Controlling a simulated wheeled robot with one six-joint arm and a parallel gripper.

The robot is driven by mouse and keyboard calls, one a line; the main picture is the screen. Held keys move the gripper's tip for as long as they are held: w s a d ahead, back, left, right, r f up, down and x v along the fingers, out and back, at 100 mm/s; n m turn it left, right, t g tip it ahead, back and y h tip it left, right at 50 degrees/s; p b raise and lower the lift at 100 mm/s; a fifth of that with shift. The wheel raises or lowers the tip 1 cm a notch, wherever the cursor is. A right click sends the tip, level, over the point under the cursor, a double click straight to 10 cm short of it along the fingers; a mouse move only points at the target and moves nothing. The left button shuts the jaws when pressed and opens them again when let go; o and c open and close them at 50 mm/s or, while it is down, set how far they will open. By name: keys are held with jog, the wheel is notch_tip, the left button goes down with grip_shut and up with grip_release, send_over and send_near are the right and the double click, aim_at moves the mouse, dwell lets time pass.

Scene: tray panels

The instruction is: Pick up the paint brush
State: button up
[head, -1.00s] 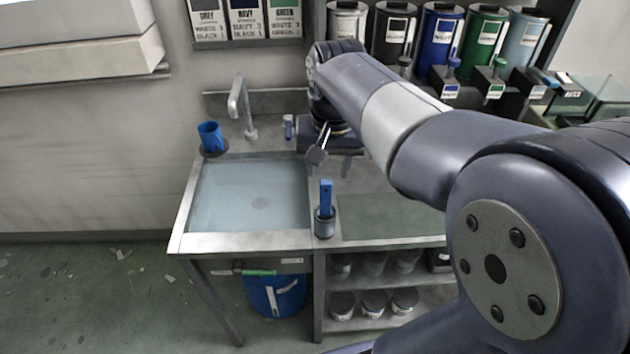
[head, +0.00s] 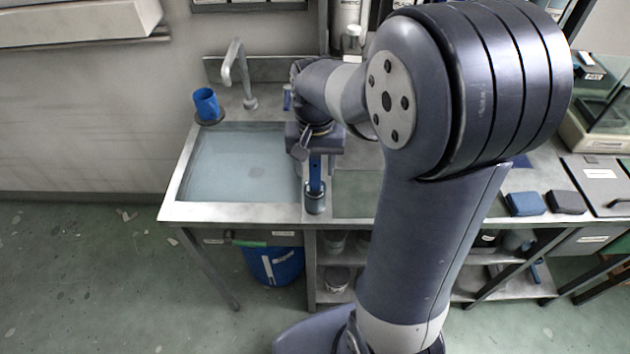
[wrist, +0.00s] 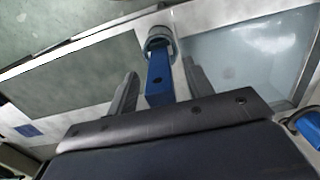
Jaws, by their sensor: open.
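The paint brush (head: 316,177) shows as a flat blue handle standing upright in a small grey cup (head: 316,203) at the front, between the sink and the green mat. Its bristle end is hidden in the cup. My gripper (head: 315,160) is over the cup, partly hiding the handle's top. In the wrist view the blue handle (wrist: 158,78) lies between the two open fingers of my gripper (wrist: 160,82), with the cup (wrist: 159,38) beyond. The fingers look apart from the handle, one on each side.
A water-filled sink (head: 175,209) lies left of the cup, with a tap (head: 236,75) and a blue mug (head: 206,103) behind it. A green mat (head: 350,195) lies to the right, partly behind my arm. Dark blocks (head: 565,202) sit further right.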

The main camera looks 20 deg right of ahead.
jog(key=shift+f, duration=0.85)
jog(key=shift+c, duration=0.2)
jog(key=c, duration=1)
